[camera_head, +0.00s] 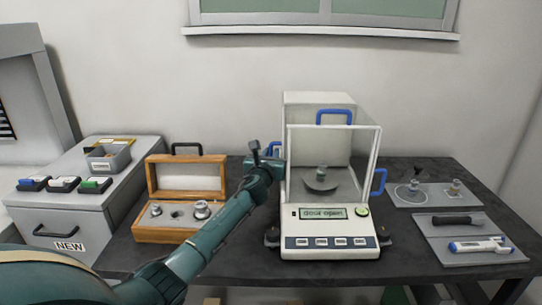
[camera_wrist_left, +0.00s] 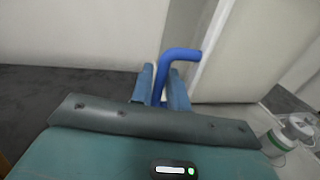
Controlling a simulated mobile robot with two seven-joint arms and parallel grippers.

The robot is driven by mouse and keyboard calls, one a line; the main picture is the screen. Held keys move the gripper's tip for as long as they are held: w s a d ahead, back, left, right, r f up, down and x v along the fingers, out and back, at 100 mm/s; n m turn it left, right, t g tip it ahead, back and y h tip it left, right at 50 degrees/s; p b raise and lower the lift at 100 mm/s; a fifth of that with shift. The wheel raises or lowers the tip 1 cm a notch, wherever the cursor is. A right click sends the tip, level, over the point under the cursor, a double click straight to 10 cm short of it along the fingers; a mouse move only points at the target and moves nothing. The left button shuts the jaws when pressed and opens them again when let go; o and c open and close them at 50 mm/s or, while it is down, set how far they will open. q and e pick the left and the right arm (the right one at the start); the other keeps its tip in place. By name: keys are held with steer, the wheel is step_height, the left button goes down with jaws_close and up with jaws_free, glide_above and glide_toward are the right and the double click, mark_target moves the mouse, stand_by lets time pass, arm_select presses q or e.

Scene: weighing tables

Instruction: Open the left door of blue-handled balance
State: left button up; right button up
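The balance (camera_head: 330,246) has blue handles and stands on the dark table, its display (camera_head: 323,213) reading "door open". Its left door's blue handle (camera_wrist_left: 181,54) is at the rear of the left side, farther back than the right handle (camera_head: 379,182). My left gripper (camera_head: 264,158) is at this handle. In the left wrist view its fingers (camera_wrist_left: 161,88) lie close on both sides of the handle's bar and look shut on it. My right gripper is not in view.
A wooden weight box (camera_head: 181,235) with its lid open stands left of the balance, beside my left arm. A grey cabinet (camera_head: 62,215) is farther left. Grey trays (camera_head: 433,203) with small items lie at the right. The wall is close behind the balance.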

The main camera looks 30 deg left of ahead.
arm_select(q)
steer(key=shift+o, duration=0.9)
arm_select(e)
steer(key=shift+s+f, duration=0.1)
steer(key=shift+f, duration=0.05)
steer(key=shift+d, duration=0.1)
arm_select(q)
steer(key=shift+s, duration=0.1)
steer(key=p+v, duration=0.1)
steer(key=v, duration=1.2)
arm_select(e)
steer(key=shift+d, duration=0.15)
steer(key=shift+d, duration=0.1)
